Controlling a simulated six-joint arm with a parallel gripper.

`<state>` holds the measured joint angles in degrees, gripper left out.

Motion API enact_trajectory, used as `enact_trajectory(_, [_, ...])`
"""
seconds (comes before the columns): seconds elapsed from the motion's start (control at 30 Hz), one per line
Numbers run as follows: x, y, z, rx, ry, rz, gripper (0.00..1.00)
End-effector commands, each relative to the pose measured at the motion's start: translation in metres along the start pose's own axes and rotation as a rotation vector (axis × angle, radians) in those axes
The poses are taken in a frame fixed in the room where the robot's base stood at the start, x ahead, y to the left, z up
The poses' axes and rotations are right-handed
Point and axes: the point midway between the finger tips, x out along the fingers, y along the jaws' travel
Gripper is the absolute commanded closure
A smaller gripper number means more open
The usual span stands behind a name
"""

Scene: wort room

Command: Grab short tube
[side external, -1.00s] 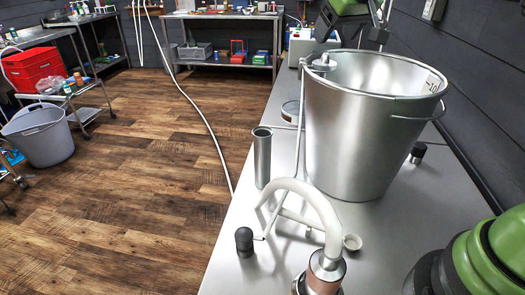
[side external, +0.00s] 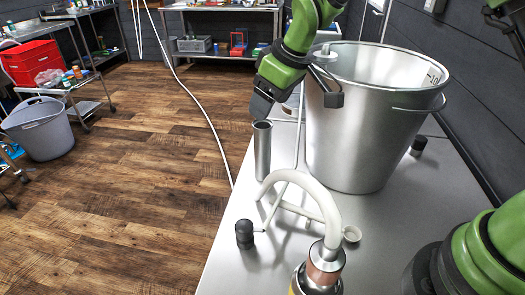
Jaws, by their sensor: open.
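A slim grey metal tube (side external: 262,155) stands upright on the metal bench, left of a large steel bucket (side external: 350,145). A white curved tube (side external: 325,205) arches in front, its right end at a copper-and-steel fitting (side external: 324,265). I cannot tell which of these is the short tube. My gripper (side external: 296,108) is open at the bucket's left side. Its left black finger appears just above the upright metal tube's mouth, and its right finger overlaps the bucket wall in the picture. I see nothing between the fingers. I cannot tell whether either finger touches anything.
A dark stopper (side external: 418,146) sits right of the bucket. A long white hose (side external: 205,115) runs down to the bench's left edge.

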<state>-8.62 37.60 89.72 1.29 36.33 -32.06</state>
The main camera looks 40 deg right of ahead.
Motion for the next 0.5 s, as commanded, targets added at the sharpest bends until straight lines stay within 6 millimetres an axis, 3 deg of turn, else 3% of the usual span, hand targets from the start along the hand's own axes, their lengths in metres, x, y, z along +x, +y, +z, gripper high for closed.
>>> enact_trajectory(0.1, [0.018, 0.000, 0.008, 0.001, -0.005, -0.001, 0.30])
enact_trajectory(0.37, [0.039, 0.000, 0.016, 0.003, -0.003, -0.001, 0.30])
enact_trajectory(0.5, [0.063, 0.000, 0.017, 0.002, -0.003, -0.001, 0.30])
